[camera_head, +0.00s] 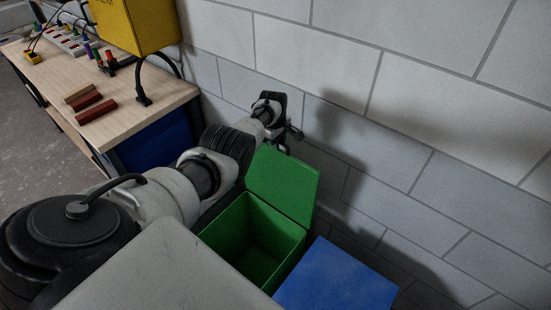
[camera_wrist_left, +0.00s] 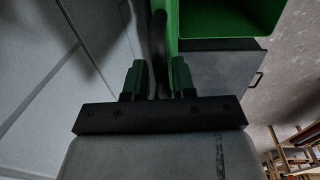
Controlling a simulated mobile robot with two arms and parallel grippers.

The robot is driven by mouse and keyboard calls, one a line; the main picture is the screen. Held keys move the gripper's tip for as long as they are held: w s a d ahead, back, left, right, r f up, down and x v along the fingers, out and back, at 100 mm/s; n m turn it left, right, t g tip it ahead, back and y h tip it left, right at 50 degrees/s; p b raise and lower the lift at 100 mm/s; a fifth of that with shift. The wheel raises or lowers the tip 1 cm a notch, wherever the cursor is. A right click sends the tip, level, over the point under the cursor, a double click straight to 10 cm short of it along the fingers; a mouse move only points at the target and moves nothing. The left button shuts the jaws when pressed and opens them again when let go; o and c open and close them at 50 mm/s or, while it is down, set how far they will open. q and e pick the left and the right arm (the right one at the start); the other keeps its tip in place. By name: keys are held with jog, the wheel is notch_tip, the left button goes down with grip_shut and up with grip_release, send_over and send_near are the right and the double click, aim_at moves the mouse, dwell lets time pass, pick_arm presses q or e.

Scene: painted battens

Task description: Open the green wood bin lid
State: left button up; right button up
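The green wood bin (camera_head: 255,240) stands by the wall with its mouth uncovered and its inside visibly empty. Its green lid (camera_head: 285,183) is raised at the back, tilted up towards the wall. My left gripper (camera_head: 292,137) is at the lid's upper far edge, close to the wall. In the left wrist view its two fingers (camera_wrist_left: 158,80) are apart. A dark, curved, narrow piece (camera_wrist_left: 158,45) shows beyond and between them; I cannot tell whether they touch it. The bin's green inside (camera_wrist_left: 230,16) shows at the upper right. My right gripper is not in view.
A blue lid (camera_head: 335,280) lies right beside the green bin. The block wall (camera_head: 420,110) closely bounds the space behind the bins.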

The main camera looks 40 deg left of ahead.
pick_arm(q)
jog(key=shift+r+b, duration=0.35)
jog(key=shift+b, duration=0.4)
jog(key=shift+s+r+b, duration=0.2)
jog(key=shift+r+b, duration=0.35)
jog(key=shift+b, duration=0.15)
jog(key=r+p, duration=0.4)
jog(key=shift+s, duration=0.2)
jog(key=shift+r, duration=0.15)
jog(key=shift+s+r, duration=0.15)
jog(key=shift+r, duration=0.65)
